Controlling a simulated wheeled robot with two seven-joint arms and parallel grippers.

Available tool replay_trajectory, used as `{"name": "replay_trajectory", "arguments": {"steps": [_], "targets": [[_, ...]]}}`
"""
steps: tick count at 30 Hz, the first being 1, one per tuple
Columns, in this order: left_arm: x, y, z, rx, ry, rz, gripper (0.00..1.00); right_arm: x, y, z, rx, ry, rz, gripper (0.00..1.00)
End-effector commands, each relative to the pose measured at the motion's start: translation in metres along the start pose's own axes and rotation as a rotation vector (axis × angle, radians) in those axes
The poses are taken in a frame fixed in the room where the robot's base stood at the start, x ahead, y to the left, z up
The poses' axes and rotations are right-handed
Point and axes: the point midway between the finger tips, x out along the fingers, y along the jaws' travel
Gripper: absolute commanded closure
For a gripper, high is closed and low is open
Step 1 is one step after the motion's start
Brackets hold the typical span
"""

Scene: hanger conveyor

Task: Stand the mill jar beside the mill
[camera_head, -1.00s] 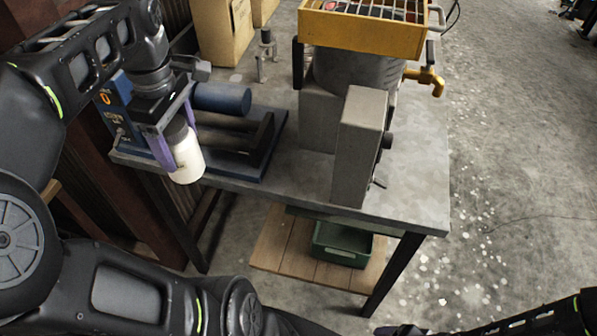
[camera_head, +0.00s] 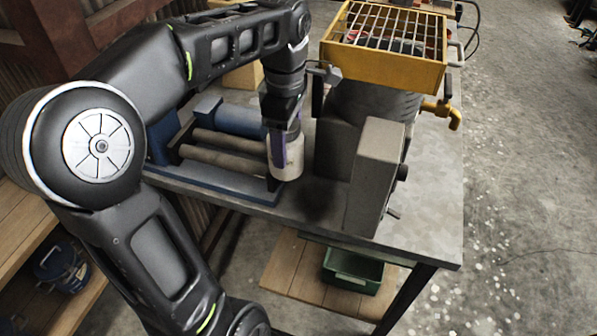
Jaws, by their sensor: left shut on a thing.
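The mill jar (camera_head: 288,170) is a pale, upright jar, seen at the right end of the mill. My left gripper (camera_head: 283,153) is shut on it from above, and its purple fingers cover part of the jar's side. The mill (camera_head: 215,181) is a blue base with dark rollers and a blue motor, lying on the left part of the table. The jar's lower end overlaps the mill's right end in the picture; I cannot tell whether it touches the table. My right gripper is out of view.
The grey table (camera_head: 432,190) also carries a grey box-shaped machine (camera_head: 375,180) and a yellow sieve tray (camera_head: 385,62), close right of the jar. A narrow bare strip of tabletop lies between the mill and the machine. A green bin (camera_head: 352,272) sits on the lower shelf.

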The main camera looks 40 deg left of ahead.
Motion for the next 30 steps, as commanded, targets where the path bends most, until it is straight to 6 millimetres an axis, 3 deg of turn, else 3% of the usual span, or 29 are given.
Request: {"name": "replay_trajectory", "arguments": {"steps": [4,16,30], "targets": [[-0.003,0.015,0.019,0.004,0.000,0.002,1.00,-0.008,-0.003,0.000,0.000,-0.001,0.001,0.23],[0.061,0.013,0.015,-0.001,0.001,0.001,1.00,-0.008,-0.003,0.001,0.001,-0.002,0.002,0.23],[0.070,0.013,0.015,0.000,0.001,0.001,1.00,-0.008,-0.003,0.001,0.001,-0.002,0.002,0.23]]}}
